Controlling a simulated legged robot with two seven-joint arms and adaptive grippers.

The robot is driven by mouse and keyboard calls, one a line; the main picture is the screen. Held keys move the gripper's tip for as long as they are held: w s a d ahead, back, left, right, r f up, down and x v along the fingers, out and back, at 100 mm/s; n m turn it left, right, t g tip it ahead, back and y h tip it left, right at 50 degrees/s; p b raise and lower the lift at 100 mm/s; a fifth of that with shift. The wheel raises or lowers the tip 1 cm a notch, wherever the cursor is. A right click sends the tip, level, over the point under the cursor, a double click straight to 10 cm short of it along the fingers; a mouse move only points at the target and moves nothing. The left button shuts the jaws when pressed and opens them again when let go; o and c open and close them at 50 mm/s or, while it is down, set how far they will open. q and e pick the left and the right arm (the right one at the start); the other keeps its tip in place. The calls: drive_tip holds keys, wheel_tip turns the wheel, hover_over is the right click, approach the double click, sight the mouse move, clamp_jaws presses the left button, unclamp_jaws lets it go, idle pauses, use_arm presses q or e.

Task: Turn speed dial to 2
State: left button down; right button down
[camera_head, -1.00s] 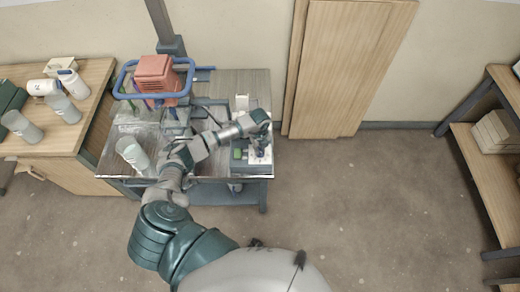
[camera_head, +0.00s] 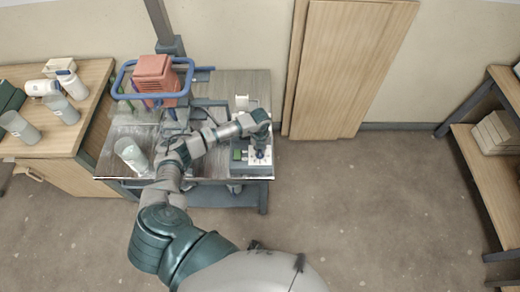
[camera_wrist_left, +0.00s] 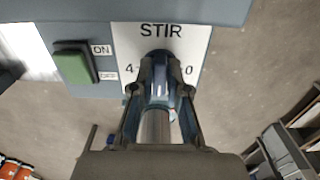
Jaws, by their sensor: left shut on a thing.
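The blue speed dial (camera_wrist_left: 158,88) sits on a white panel marked STIR (camera_wrist_left: 161,31) in the left wrist view. My left gripper (camera_wrist_left: 159,72) is shut on the dial, one finger on each side. The panel shows 4 left of the dial and 0 right of it. The dial's pointer and the other numbers are hidden by the fingers, so its setting cannot be read. In the head view the dial (camera_head: 260,154) is a small blue spot on the control box at the right of the metal table, just below my left wrist. My right gripper is not in view.
A green ON/OFF switch (camera_wrist_left: 74,65) is beside the STIR panel. A red motor (camera_head: 155,75) with a blue guard stands at the back left of the metal table (camera_head: 244,83). A translucent container (camera_head: 131,155) is at its left. The floor to the right is clear.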

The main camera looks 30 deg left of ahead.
use_arm(q)
drive_tip(key=shift+w+a+r, duration=0.15)
drive_tip(key=shift+w+r, duration=0.05)
drive_tip(key=shift+w, duration=0.05)
drive_tip(key=c, duration=1.3)
unclamp_jaws()
drive_tip(key=shift+o, duration=0.7)
drive_tip(key=shift+f, duration=0.2)
drive_tip(key=shift+s, duration=0.1)
wheel_tip(320, 180, up, 12)
drive_tip(key=shift+f, duration=0.1)
